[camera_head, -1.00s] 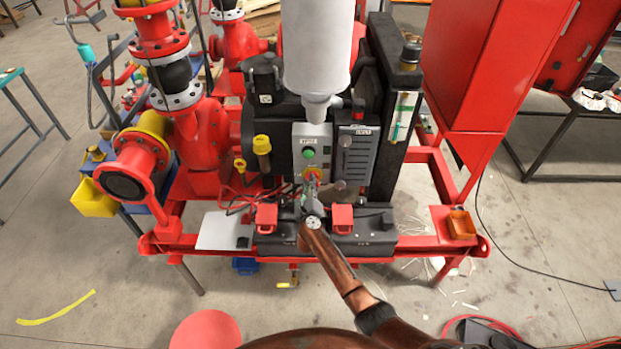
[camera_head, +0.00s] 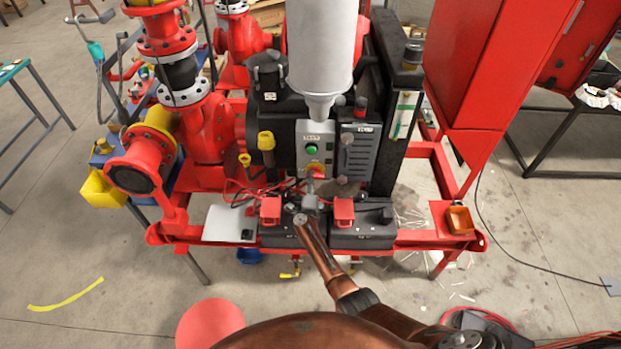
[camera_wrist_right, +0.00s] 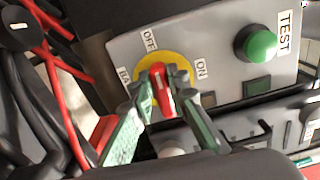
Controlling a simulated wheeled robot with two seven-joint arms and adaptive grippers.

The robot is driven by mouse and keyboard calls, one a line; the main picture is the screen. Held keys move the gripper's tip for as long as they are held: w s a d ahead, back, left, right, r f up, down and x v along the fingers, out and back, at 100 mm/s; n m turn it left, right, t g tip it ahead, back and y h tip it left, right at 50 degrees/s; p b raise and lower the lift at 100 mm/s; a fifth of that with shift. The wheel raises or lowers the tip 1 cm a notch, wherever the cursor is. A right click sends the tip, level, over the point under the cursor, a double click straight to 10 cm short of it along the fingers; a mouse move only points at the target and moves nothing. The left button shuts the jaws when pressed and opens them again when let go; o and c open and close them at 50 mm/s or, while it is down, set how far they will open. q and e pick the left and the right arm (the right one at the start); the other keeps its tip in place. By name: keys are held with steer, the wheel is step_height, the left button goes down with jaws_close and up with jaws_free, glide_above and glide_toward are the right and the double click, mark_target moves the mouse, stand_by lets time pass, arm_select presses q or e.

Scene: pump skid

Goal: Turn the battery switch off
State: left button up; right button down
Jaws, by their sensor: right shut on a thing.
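The battery switch (camera_head: 316,170) is a red handle on a yellow round plate, low on the grey panel (camera_head: 327,133) of the pump skid. In the right wrist view the red handle (camera_wrist_right: 161,90) stands roughly upright on its yellow plate, with the OFF label (camera_wrist_right: 149,39) above it and the ON label (camera_wrist_right: 201,69) to its right. My right gripper (camera_head: 311,181) reaches the switch from below. Its two green-grey fingers (camera_wrist_right: 161,76) are shut on the handle, one on each side. The fingers partly hide the plate and the lower label. My left gripper is not in view.
A green TEST button (camera_wrist_right: 260,44) sits beside the switch. Red and black cables (camera_head: 262,192) run at the left. Two red blocks (camera_head: 271,211) sit on black boxes below the panel, close around my wrist. A white cylinder (camera_head: 320,50) hangs above.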

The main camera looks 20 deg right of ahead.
steer(key=shift+f+n, duration=0.2)
steer(key=shift+n, duration=0.2)
steer(key=c, duration=1.8)
jaws_free()
steer(key=shift+r, duration=0.1)
steer(key=shift+c, duration=0.2)
